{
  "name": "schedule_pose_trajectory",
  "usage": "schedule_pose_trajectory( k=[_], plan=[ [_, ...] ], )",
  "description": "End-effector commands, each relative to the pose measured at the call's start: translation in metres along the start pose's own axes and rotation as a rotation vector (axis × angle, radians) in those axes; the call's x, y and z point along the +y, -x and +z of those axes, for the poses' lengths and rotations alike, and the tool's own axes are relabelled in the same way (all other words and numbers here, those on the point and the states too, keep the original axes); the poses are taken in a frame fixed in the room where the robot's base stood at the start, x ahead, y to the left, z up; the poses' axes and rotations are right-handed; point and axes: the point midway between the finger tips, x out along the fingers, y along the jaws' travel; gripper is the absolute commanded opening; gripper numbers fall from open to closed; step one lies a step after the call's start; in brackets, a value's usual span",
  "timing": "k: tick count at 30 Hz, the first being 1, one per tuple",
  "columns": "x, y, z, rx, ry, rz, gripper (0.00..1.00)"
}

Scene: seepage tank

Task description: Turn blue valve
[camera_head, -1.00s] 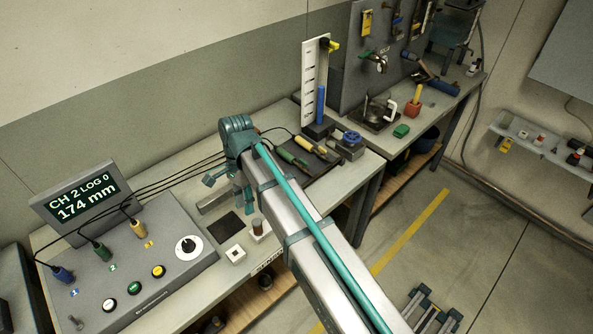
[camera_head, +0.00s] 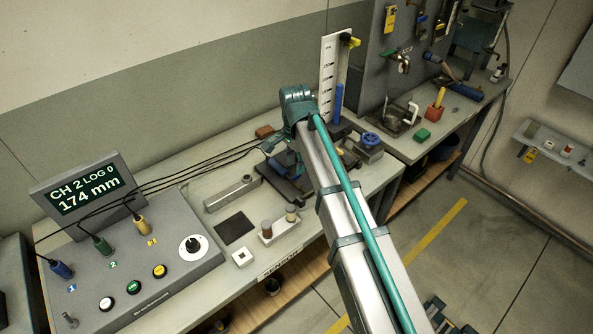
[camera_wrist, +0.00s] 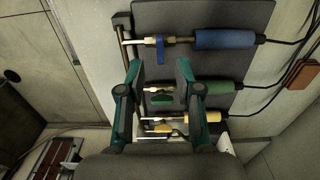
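In the wrist view a small blue valve lever (camera_wrist: 160,50) sits on a metal fitting in line with a blue cylindrical handle (camera_wrist: 225,39). Below it are a green lever (camera_wrist: 161,98) with a green handle (camera_wrist: 215,87) and a yellow-handled line (camera_wrist: 207,116). My gripper (camera_wrist: 160,68) is open and empty; its two fingertips are over the dark tray, just below the blue lever and either side of it. Contact cannot be told. In the head view my gripper (camera_head: 287,162) is partly hidden by my arm. A blue handwheel (camera_head: 371,139) stands on a grey block to its right.
The console (camera_head: 140,262) with its display (camera_head: 85,192) reads 174 mm at left. Black cables run from it to the tray. A ruler stand with a blue tube (camera_head: 338,103) rises behind. A red-brown block (camera_head: 264,131) lies at the bench's back.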

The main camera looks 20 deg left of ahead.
Motion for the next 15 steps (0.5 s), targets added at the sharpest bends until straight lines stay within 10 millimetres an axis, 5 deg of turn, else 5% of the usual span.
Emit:
schedule_pose_trajectory(
  k=[6, 15],
  plan=[
    [0.001, -0.029, 0.0, -0.001, 0.0, 0.002, 0.34],
    [0.0, -0.045, 0.0, -0.001, 0.0, 0.0, 0.34]
  ],
)
